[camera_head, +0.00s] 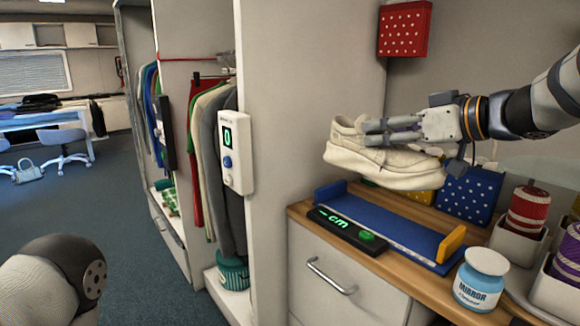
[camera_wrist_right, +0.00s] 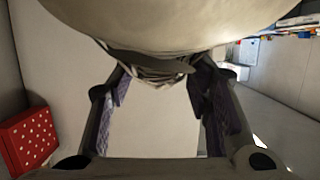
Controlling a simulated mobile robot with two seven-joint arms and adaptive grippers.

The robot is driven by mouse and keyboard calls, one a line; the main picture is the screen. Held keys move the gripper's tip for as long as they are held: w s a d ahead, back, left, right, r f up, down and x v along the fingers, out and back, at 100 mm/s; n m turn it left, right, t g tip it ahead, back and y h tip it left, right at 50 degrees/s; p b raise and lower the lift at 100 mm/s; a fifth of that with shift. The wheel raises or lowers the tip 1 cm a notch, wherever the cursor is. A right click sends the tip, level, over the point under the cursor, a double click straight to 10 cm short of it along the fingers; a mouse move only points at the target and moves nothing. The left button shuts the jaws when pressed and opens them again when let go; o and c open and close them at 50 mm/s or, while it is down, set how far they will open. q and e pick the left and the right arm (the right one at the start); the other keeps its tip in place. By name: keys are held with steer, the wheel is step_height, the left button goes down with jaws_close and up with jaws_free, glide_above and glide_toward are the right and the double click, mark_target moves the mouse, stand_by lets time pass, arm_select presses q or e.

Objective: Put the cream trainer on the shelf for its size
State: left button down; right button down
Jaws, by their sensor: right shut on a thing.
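The cream trainer (camera_head: 378,160) is in the air above the wooden counter, sole down and a little tilted. My right gripper (camera_head: 385,132) comes from the right and is shut on its upper part. In the right wrist view the trainer (camera_wrist_right: 170,25) fills the top, with the fingers (camera_wrist_right: 158,88) beside it. Below the trainer lies a blue measuring tray (camera_head: 400,228) with a yellow end piece (camera_head: 451,244). Its black display (camera_head: 347,230) reads "- cm" in green. My left gripper is out of view. I cannot make out any size-marked shelf.
A jar labelled MIRROR (camera_head: 481,278) and thread spools (camera_head: 527,212) crowd the counter's right side. A blue dotted box (camera_head: 467,194) stands behind. A white wall unit (camera_head: 235,152) reads 0, beside hanging clothes (camera_head: 212,140). The floor (camera_head: 125,200) at left is clear.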

mark_target(392, 166)
steer(key=s+f, duration=0.2)
steer(key=s, duration=0.1)
steer(key=s+f, duration=0.1)
steer(key=s, duration=0.1)
steer(key=shift+s+a+f, duration=0.2)
steer(key=shift+a+f, duration=0.05)
steer(key=shift+f, duration=0.05)
steer(key=s+f+n+g+y, duration=0.2)
steer(key=s+f+n+g, duration=0.1)
steer(key=s+f, duration=1.4)
step_height(392, 166, down, 5)
steer(key=shift+s+d+r+y, duration=0.15)
steer(key=shift+s+r+y, duration=0.05)
steer(key=shift+s+y, duration=0.2)
